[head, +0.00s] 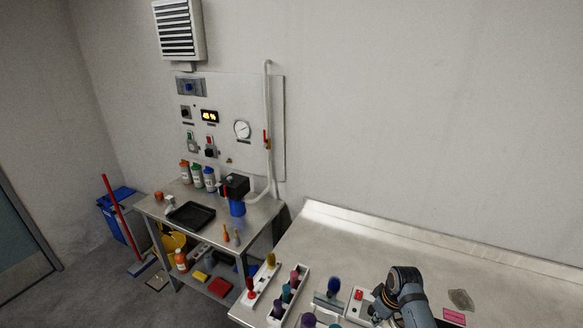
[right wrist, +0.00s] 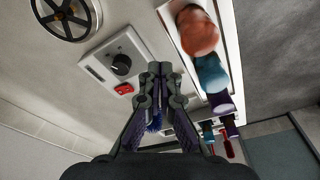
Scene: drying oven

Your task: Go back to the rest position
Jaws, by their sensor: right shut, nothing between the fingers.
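My right gripper (right wrist: 161,72) is shut with nothing between its fingers in the right wrist view. In the head view my right gripper (head: 377,312) is low at the right, over the steel bench (head: 350,235) and partly hidden by my own arm. It is beside a white box with a red switch (head: 358,294). The wrist view shows this box (right wrist: 107,72) with its black knob, just left of the fingertips. My left gripper is not in view. No drying oven can be made out.
A white rack (head: 299,281) with several coloured-capped items stands left of the gripper. A blue-topped item (head: 333,286) stands between rack and box. A pink pad (head: 454,316) lies at the right. A side table with a black tray (head: 190,215) stands left. The bench's back is clear.

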